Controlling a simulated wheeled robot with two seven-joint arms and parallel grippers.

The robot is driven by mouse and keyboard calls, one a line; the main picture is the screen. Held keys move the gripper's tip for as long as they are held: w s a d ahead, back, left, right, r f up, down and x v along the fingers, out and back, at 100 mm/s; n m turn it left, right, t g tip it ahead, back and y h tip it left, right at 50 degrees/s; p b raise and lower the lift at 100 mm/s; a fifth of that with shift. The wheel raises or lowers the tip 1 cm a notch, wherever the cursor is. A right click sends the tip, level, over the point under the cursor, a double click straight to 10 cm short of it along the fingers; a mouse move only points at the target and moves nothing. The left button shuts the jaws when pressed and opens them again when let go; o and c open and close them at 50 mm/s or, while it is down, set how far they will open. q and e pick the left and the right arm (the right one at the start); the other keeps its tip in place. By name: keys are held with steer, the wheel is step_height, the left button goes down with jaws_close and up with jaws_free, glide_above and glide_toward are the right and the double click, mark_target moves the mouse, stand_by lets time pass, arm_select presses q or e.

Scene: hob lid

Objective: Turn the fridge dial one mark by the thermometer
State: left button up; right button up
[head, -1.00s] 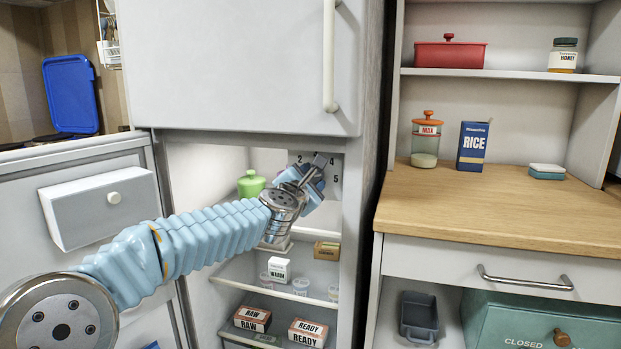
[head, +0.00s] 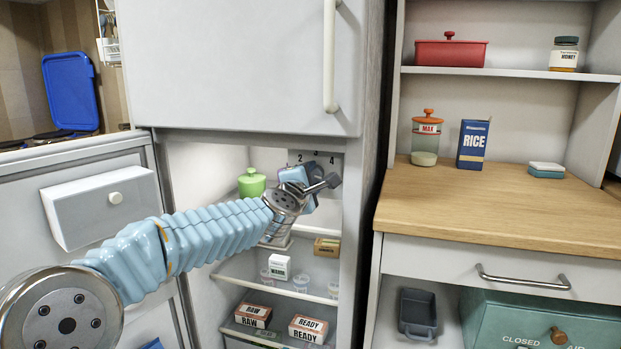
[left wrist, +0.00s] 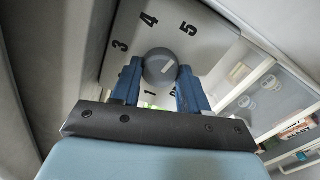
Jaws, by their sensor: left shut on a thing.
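The fridge dial (left wrist: 160,67) is a round grey knob with a pale pointer line, on a numbered plate (left wrist: 215,40). In the left wrist view its line slants toward the upper right, on the side of the 5. My left gripper (left wrist: 159,75) is shut on the dial, one blue finger on each side. In the head view the left gripper (head: 303,184) is at the plate (head: 328,162) in the upper fridge and hides the dial. A small white block reading WARM (head: 279,267), possibly the thermometer, stands on a shelf below. My right gripper is not in view.
A green jar (head: 251,183) stands left of the gripper. Shelves below hold small clear cups (head: 301,282), a RAW box (head: 254,315) and a READY box (head: 308,328). The fridge door (head: 75,225) stands open at left; the wooden counter (head: 500,215) is right.

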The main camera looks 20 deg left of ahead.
arm_select(q)
steer(key=shift+f, duration=0.1)
steer(key=o, duration=1.1)
steer(key=shift+c, duration=0.2)
steer(key=shift+s, duration=0.15)
steer(key=shift+s, duration=0.35)
steer(key=s+b, duration=0.2)
steer(key=s, duration=1.1)
steer(key=shift+a, duration=0.2)
steer(key=shift+w, duration=0.1)
